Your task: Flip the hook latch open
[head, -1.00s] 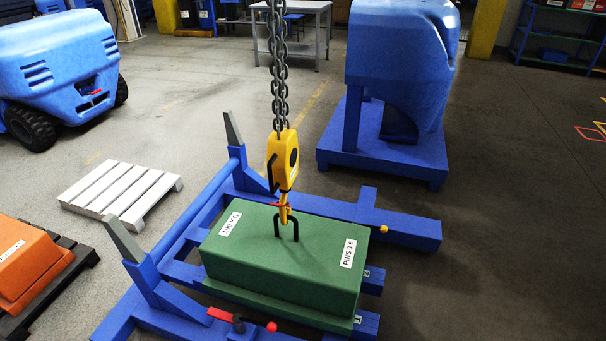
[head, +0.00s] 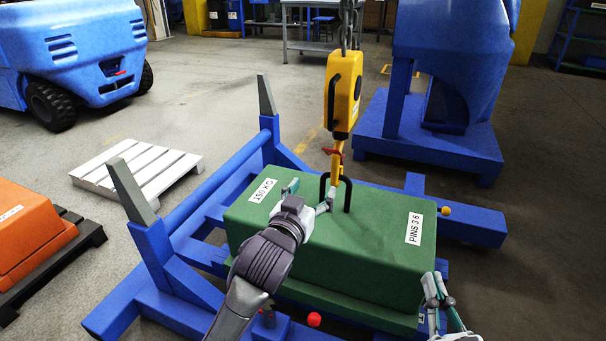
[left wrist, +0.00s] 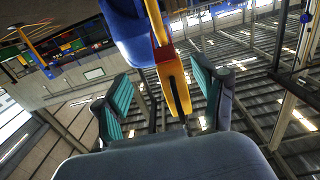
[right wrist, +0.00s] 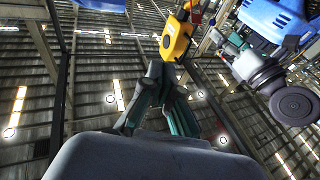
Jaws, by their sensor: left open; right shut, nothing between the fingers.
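The yellow hook block (head: 343,90) hangs on a chain. Its yellow hook (head: 338,170) reaches down to the black lifting loop (head: 347,196) on the green weight (head: 320,235). The small red hook latch (head: 331,152) shows at the top of the hook; whether it is open is too small to tell. My left gripper (head: 309,194) is open, over the weight just left of the loop. My right gripper (head: 436,280) is shut and empty at the weight's right front corner, apart from the hook.
A blue frame (head: 180,220) with two grey-tipped uprights surrounds the weight. A red ball knob (head: 314,319) sits at the front, and a yellow knob (head: 445,210) at the right. A white pallet (head: 135,168) lies left.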

